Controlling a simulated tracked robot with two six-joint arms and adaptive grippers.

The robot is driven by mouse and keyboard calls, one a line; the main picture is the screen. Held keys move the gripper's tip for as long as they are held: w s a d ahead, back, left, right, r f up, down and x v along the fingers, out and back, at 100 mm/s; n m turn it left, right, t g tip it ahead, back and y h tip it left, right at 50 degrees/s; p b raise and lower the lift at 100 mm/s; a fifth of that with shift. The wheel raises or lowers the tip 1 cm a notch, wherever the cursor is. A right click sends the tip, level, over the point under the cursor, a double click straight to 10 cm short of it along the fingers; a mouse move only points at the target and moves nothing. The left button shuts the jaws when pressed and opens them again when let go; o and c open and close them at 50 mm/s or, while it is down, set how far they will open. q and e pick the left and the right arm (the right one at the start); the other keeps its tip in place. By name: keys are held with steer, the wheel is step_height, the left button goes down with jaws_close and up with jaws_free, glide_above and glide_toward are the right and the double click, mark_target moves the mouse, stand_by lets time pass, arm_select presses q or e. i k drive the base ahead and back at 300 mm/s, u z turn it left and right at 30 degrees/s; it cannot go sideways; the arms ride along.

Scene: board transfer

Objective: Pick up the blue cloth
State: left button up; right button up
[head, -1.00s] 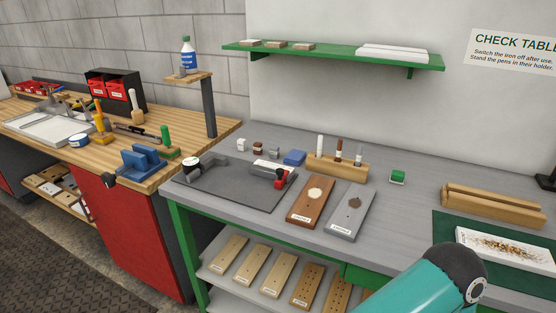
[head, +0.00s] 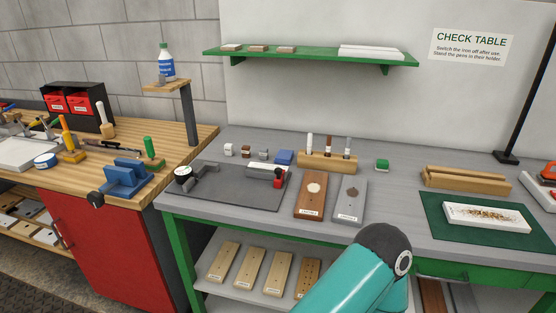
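A small flat blue thing (head: 284,157), which looks like the blue cloth, lies on the grey check table (head: 400,206). It is behind the dark grey mat and left of the wooden pen holder. It is too small to make out folds. Neither of my grippers shows in the head view. Only a teal link of one of my arms shows at the bottom, well in front of the blue thing.
A dark mat (head: 225,188) with a clamp-like fixture lies in front of the blue thing. The pen holder (head: 327,161) stands at its right. Two boards (head: 310,205) (head: 348,213) lie nearer the front edge. A green shelf (head: 310,56) hangs above.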

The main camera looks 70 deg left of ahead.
mark_target(284, 156)
steer(key=z, duration=0.4)
steer(key=i, duration=0.15)
steer(key=u, duration=1.9)
steer(key=i, duration=0.5)
steer(key=u, duration=5.6)
steer(key=i, duration=0.55)
steer(key=z, duration=5.7)
